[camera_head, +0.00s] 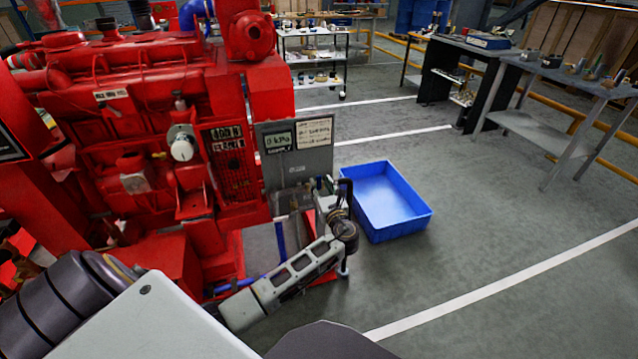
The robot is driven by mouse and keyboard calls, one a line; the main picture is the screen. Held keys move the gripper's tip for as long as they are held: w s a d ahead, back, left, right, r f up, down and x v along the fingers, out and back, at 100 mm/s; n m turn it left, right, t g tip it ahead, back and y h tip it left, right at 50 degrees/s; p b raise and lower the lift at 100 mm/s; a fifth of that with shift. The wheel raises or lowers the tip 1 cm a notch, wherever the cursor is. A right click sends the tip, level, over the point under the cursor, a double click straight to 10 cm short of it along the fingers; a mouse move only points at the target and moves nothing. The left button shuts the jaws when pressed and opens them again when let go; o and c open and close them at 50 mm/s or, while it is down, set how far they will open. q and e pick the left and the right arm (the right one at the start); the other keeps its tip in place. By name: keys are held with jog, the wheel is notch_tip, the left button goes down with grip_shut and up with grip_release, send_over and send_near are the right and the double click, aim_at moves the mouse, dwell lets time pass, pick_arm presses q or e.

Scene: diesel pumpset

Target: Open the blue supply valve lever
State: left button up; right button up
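The red diesel pumpset (150,130) fills the left of the head view. A blue upright bar or pipe (280,238) shows low at its right end, behind my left arm; I cannot tell whether it is the supply valve lever. A blue pipe piece (235,284) shows lower down, partly covered by my arm. My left gripper (332,190) is at the pumpset's right end, just below the grey panel. Its fingers are small and dark against the parts there, so its opening and any contact are unclear. My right gripper is out of view.
A grey panel (284,172) with a small display and label stands above the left gripper. An empty blue crate (420,220) lies on the floor just right of it. Workbenches (585,85) with parts stand at the back right. The floor at right is clear.

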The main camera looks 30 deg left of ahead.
pick_arm(q)
jog(key=x, duration=0.2)
jog(key=shift+w+a, duration=0.3)
jog(key=shift+a, duration=0.1)
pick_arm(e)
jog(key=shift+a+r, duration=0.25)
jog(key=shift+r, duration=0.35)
pick_arm(q)
grip_shut()
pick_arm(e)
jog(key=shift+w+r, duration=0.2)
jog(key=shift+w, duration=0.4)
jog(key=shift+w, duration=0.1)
